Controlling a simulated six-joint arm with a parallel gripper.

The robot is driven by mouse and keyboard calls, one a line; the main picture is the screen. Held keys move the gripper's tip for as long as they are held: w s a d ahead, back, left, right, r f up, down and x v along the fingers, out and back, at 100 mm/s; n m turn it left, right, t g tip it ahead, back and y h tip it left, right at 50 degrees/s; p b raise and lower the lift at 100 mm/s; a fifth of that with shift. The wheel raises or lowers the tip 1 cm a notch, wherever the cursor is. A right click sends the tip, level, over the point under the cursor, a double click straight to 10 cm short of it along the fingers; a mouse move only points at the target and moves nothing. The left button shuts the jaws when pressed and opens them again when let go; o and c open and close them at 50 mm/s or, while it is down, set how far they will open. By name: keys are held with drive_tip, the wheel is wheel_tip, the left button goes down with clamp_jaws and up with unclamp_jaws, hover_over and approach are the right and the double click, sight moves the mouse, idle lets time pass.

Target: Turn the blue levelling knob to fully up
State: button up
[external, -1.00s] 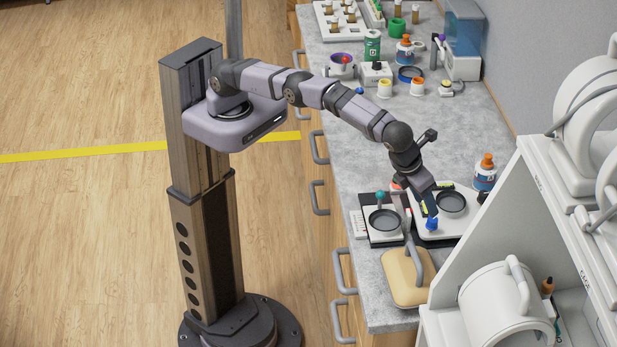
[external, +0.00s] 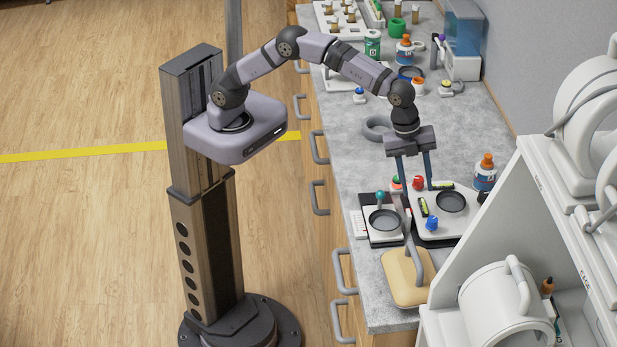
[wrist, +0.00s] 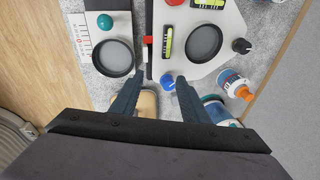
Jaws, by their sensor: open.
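The blue levelling knob (external: 432,223) is at the near edge of the white plate (external: 455,227), which carries a dark round dish and yellow-green level vials (external: 424,207). The knob also shows in the wrist view (wrist: 167,83). My gripper (external: 418,197) is open and empty, pointing down above the plate. In the wrist view, the knob appears between the fingertips (wrist: 156,84), closer to the right one; no contact shows. A red knob (external: 418,183) is at the plate's far left and a black knob (wrist: 241,46) at its right. I cannot tell the blue knob's turn position.
A device with a teal ball (external: 380,196) and round dish stands left of the plate. A tan block (external: 402,280) with a grey handle is in front. A blue-and-white bottle with an orange cap (external: 485,174) stands behind right. A white cabinet (external: 500,210) is at the right.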

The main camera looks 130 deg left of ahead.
sight(432, 219)
drive_tip(key=w+n, duration=0.1)
drive_tip(key=n, duration=0.2)
drive_tip(key=w+n+t, duration=0.1)
drive_tip(key=n, duration=0.2)
drive_tip(key=w+d+n, duration=0.1)
drive_tip(key=n, duration=0.2)
drive_tip(key=shift+w+d+t+h, duration=0.1)
drive_tip(key=shift+w+t+h, duration=0.05)
drive_tip(key=shift+t+h, duration=0.2)
drive_tip(key=shift+f, duration=0.15)
drive_tip(key=shift+p+x, duration=1.5)
drive_tip(key=shift+x, duration=2.1)
clamp_jaws()
drive_tip(key=shift+n, duration=0.4)
